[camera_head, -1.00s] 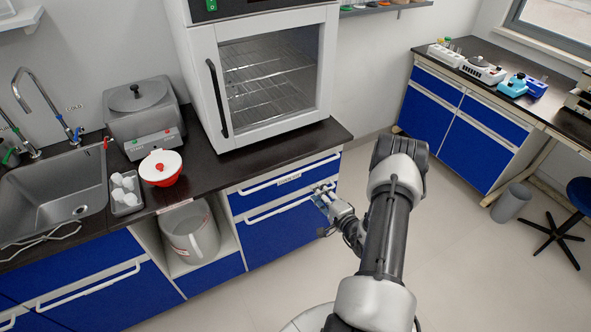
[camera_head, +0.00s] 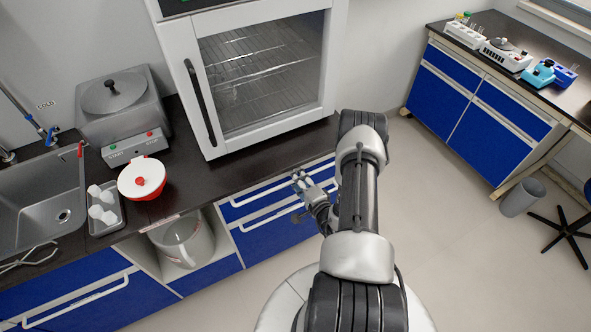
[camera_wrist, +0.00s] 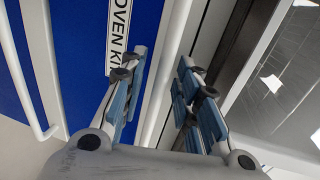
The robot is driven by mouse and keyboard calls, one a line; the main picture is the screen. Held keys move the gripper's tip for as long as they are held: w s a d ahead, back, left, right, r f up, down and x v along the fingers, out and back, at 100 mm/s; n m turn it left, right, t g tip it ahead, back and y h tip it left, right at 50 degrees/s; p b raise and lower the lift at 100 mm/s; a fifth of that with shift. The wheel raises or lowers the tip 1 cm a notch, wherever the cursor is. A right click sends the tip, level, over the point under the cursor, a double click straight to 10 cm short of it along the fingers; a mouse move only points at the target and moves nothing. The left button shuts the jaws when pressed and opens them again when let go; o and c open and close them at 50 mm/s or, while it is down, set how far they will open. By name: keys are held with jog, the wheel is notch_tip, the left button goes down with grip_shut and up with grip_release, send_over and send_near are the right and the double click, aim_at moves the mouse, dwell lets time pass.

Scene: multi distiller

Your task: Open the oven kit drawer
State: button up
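The oven kit drawer (camera_head: 235,213) is the upper blue drawer under the counter oven, and it looks shut. Its label (camera_wrist: 117,30) reads "OVEN KI" in the wrist view, with the rest cut off. Its white bar handle (camera_head: 262,193) runs along its front. My gripper (camera_head: 301,180) is at the right part of this handle. In the wrist view the handle (camera_wrist: 174,45) runs between the two separated fingers of my gripper (camera_wrist: 163,60). The fingers are open around it; contact cannot be told.
A lower blue drawer (camera_head: 265,240) with its own white handle (camera_wrist: 22,80) lies just below. The oven (camera_head: 265,80) stands on the dark counter (camera_head: 225,180) above. A grey jug (camera_head: 185,245) sits in the open shelf at left.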

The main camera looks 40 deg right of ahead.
jog(key=shift+w, duration=0.1)
jog(key=shift+c, duration=0.5)
grip_shut()
dwell(0.3)
